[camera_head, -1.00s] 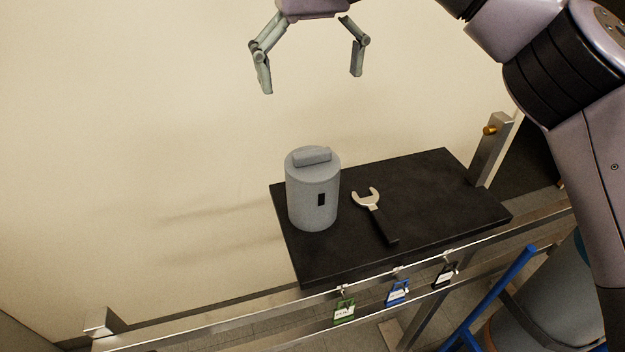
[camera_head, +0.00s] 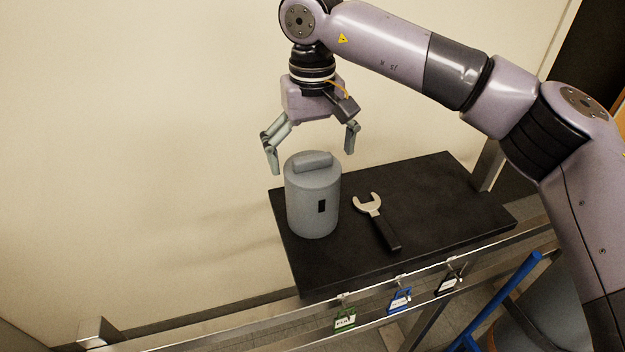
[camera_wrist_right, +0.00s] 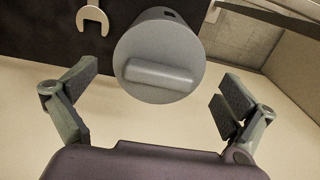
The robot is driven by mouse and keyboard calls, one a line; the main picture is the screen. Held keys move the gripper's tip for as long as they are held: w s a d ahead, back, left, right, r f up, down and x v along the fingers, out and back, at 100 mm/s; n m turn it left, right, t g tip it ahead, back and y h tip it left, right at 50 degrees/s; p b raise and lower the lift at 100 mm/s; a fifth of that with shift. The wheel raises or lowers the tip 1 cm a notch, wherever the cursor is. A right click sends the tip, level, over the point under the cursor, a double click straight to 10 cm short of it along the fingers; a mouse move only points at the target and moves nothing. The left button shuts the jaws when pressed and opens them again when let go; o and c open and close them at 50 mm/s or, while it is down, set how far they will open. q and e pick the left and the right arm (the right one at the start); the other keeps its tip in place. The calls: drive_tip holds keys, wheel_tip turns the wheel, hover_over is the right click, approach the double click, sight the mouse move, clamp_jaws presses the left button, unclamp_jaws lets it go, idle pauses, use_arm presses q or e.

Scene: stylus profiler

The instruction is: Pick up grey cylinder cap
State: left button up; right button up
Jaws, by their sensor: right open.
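The grey cylinder (camera_head: 313,212) stands upright on a black shelf (camera_head: 430,190). Its cap (camera_head: 313,163) is the grey top with a raised bar-shaped handle, which also shows in the right wrist view (camera_wrist_right: 158,75). A small dark slot is on the cylinder's side. My right gripper (camera_head: 312,162) is open and empty. It points down close above the cap, with one finger to each side in the head view. In the right wrist view the cap lies between and beyond the open fingers (camera_wrist_right: 158,100), apart from both. My left gripper is not in view.
A wrench (camera_head: 377,222) with a black handle lies on the shelf right of the cylinder. Green, blue and black tagged padlocks (camera_head: 400,300) hang on the front rail. A pale wall (camera_head: 130,150) stands close behind.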

drive_tip(key=shift+s+f+p, duration=0.1)
drive_tip(key=shift+f+p, duration=0.2)
drive_tip(key=shift+f, duration=0.15)
wheel_tip(320, 180, down, 4)
drive_tip(key=shift+r+p, duration=0.2)
drive_tip(key=shift+p, duration=0.5)
drive_tip(key=shift+f, duration=0.3)
drive_tip(key=shift+c, duration=0.4)
drive_tip(key=shift+r, duration=0.1)
drive_tip(key=c, duration=1.7)
